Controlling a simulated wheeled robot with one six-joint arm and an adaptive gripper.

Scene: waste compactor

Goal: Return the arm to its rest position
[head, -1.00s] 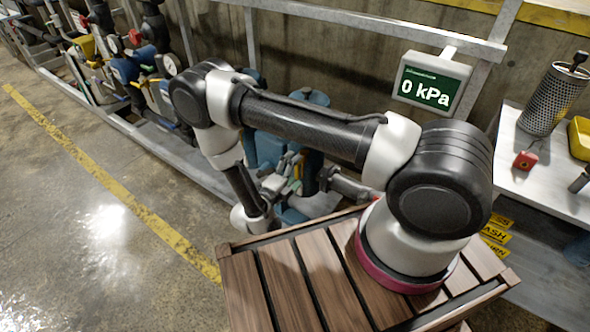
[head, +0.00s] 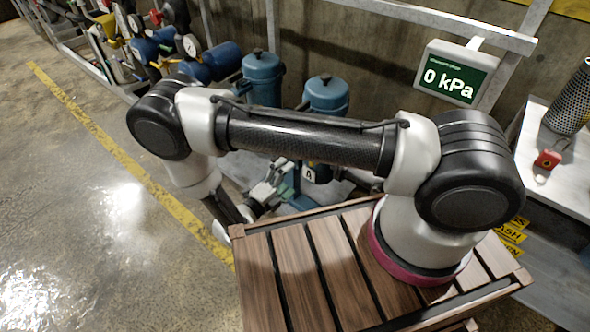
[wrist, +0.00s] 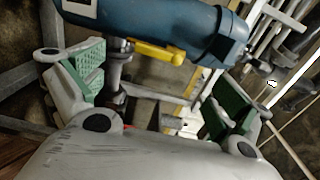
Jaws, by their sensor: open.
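My gripper (wrist: 160,88) is open in the wrist view. Its two green-padded fingers stand wide apart, and I see nothing held between them. A blue filter vessel with a yellow valve handle (wrist: 152,54) lies beyond the fingers. In the head view my arm spans from its pink-ringed base to an elbow at the left, then folds down and back. My gripper (head: 268,190) shows only partly there, low behind the forearm and near the blue vessels. The arm hides part of that area.
Two blue vessels (head: 262,78) stand behind my arm by the wall. Pipes, gauges and valves (head: 150,45) line the rack at the back left. A display (head: 457,74) reads 0 kPa. A bench at right holds a red item (head: 547,160) and a mesh cylinder (head: 573,98). The floor at left is clear.

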